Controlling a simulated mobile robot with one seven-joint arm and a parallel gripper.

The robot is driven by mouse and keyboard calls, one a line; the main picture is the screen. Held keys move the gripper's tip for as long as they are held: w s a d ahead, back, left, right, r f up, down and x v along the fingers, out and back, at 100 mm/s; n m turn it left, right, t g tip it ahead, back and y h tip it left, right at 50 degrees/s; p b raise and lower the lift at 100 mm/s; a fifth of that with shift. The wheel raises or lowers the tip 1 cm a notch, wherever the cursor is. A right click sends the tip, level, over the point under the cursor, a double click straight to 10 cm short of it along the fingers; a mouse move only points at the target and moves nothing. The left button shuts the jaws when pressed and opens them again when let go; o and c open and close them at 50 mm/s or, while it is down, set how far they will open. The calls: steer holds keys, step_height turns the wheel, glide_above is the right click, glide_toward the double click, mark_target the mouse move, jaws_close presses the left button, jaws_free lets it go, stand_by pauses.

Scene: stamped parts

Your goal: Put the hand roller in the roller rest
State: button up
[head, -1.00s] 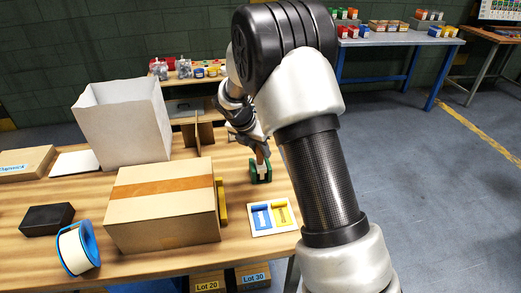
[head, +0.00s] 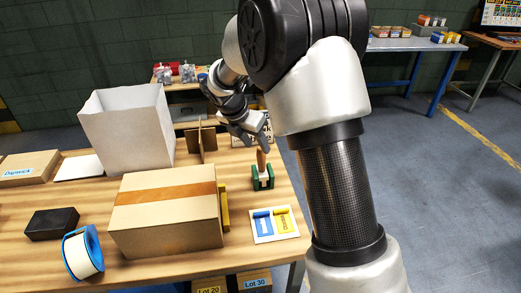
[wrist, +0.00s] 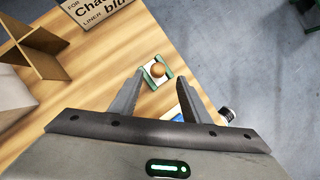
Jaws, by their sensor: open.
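The hand roller (head: 261,161) stands upright, its brown handle pointing up, between the green side walls of the roller rest (head: 268,184) on the table. In the wrist view the round end of the roller's handle (wrist: 158,69) shows above the green and white rest (wrist: 168,77). My gripper (head: 250,141) is open and empty, above and a little behind the handle, apart from it. In the wrist view my gripper's fingertips (wrist: 160,75) lie to either side of the handle in the picture. The roller's lower part is mostly hidden by the rest.
A large carton (head: 165,225) and a yellow piece (head: 225,208) stand left of the rest. A card with blue and yellow shapes (head: 293,235) lies in front. A brown divider (head: 208,143), a white open box (head: 128,125) and a lettered box (wrist: 92,10) stand behind.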

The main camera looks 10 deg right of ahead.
steer(key=s+d+r+m+y, duration=0.2)
steer(key=s+d+r+m, duration=0.1)
steer(key=s+r+m, duration=1.15)
steer(key=s+r+m+t+y, duration=0.1)
steer(key=s+m+t+y, duration=0.1)
steer(key=s+m, duration=1.1)
steer(key=s, duration=0.4)
steer(key=shift+s+r, duration=0.25)
steer(key=shift+s, duration=0.05)
steer(key=shift+r+p, duration=0.1)
steer(key=shift+p, duration=0.2)
step_height(320, 180, up, 13)
steer(key=p, duration=1.3)
